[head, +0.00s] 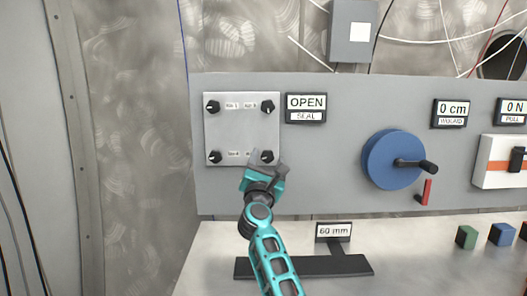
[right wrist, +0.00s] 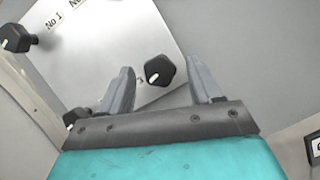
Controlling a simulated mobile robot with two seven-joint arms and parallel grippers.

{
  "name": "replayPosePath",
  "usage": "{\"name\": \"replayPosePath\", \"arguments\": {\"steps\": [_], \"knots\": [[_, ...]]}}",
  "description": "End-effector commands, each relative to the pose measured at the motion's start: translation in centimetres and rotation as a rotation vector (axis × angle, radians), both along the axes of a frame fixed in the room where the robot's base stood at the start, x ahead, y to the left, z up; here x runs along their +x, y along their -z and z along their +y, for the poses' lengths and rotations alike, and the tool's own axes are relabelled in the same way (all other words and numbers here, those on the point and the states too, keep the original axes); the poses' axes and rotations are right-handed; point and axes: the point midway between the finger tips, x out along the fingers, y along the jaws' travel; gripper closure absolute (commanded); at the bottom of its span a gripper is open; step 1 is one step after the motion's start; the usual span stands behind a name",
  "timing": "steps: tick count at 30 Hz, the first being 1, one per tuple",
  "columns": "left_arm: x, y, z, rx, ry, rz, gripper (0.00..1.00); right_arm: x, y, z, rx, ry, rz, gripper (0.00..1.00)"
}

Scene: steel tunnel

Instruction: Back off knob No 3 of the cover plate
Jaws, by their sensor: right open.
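The cover plate (head: 240,128) is a pale square panel with a black knob at each corner. My right gripper (head: 262,168) is at its lower right knob (head: 267,156), partly covering it and the label beside it. In the right wrist view this black knob (right wrist: 158,71) sits between the two open fingers, apart from both. The knob (right wrist: 16,38) beside the "No 1" label is at far left. The lower labels are too small to read, so I cannot tell which knob is No 3. My left gripper is not in view.
An "OPEN SEAL" display (head: 306,108) is right of the plate. A blue handwheel (head: 392,160) with a black handle and a red lever (head: 427,191) are farther right. A "60 mm" sign (head: 334,231) stands on the bench below, near green and blue blocks (head: 467,237).

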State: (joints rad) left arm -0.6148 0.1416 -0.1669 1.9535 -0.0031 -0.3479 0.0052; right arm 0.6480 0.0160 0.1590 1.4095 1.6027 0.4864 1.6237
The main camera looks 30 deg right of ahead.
Motion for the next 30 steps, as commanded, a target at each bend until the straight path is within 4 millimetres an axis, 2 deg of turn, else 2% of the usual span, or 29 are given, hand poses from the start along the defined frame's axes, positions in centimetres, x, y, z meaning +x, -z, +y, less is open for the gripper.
{"name": "replayPosePath", "arguments": {"steps": [12,30], "knots": [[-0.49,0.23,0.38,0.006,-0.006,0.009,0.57,0.01,-0.22,-0.33,0.001,-0.002,0.000,0.37],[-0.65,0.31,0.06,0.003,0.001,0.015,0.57,0.00,-0.25,-0.32,0.000,-0.001,-0.001,0.92]]}}
